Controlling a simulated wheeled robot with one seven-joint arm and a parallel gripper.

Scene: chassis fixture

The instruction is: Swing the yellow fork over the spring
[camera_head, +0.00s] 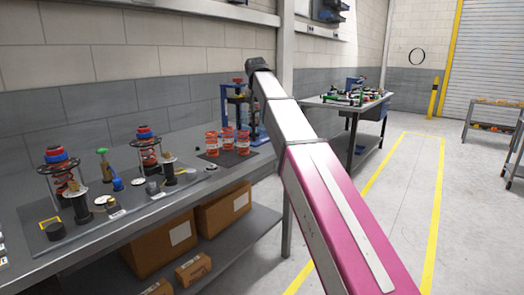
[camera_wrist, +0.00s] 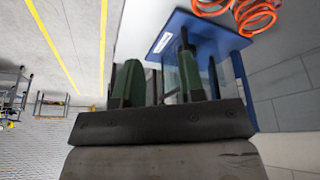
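In the head view a blue spring-compressor stand (camera_head: 262,128) with a red part on top stands at the bench's back right, partly behind my arm. Three orange springs (camera_head: 228,139) stand upright on a dark mat in front of it. In the wrist view a blue plate (camera_wrist: 168,42) with a white label lies beyond my fingers, and orange coils (camera_wrist: 252,14) show at the upper right. My gripper (camera_wrist: 160,82) has green-sided fingers spread apart, with no held object clear between them. I cannot make out the yellow fork in either view. My gripper is not clearly seen in the head view.
The grey bench (camera_head: 150,212) carries two spring-and-strut assemblies (camera_head: 62,178) and small parts on the left. Cardboard boxes (camera_head: 165,246) sit on its lower shelf. A second table (camera_head: 345,103) stands behind my arm. The floor at right is open, with yellow lines.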

